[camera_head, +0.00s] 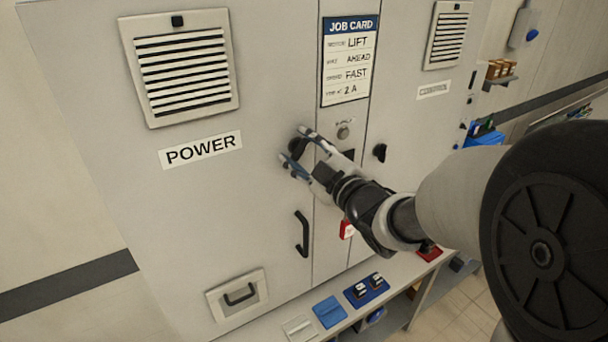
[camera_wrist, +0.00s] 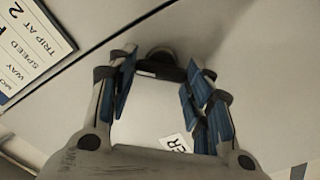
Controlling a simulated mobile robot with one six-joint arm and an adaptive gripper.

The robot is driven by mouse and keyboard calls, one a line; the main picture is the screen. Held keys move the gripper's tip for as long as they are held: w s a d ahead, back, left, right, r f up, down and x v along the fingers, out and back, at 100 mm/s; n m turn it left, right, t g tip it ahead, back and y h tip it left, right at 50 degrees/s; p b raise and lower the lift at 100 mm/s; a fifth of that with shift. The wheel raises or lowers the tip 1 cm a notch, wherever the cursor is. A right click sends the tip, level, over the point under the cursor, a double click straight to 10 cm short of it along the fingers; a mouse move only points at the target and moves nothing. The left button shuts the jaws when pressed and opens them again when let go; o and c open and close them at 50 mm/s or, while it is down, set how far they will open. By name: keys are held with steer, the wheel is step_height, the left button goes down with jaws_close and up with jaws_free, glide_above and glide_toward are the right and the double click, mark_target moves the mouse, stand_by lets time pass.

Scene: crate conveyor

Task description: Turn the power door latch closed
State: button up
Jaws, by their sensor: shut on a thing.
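The power door (camera_head: 200,220) is the wide grey cabinet door with the POWER label (camera_head: 200,150), and it appears flush with the cabinet front. Its dark latch knob (camera_head: 297,147) sits near the door's right edge, partly hidden by my fingers. My gripper (camera_head: 293,148) reaches in from the right and is shut on the latch. In the wrist view the dark latch (camera_wrist: 160,66) lies between the blue-padded fingertips of my gripper (camera_wrist: 160,75). The latch's exact angle is hard to tell.
A black door handle (camera_head: 302,234) is below the latch. The job card (camera_head: 349,60) hangs above right, and the control door's black latch (camera_head: 380,152) is to the right. A shelf below holds a blue block (camera_head: 329,312) and blue tray (camera_head: 366,291). A red-and-white item (camera_head: 347,229) is under my wrist.

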steer(key=n+b, duration=0.3)
steer(key=b, duration=0.2)
steer(key=n+b, duration=0.2)
steer(key=b, duration=0.1)
steer(key=shift+f+n, duration=0.25)
steer(key=shift+n, duration=0.05)
steer(key=n+b, duration=0.2)
steer(key=b, duration=0.1)
steer(key=shift+r+b, duration=0.1)
steer(key=shift+b, duration=0.2)
steer(key=shift+c, duration=0.2)
steer(key=shift+r+n, duration=0.1)
steer(key=shift+n, duration=0.3)
steer(key=o, duration=1.1)
steer(key=shift+a, duration=0.1)
steer(key=v, duration=1.2)
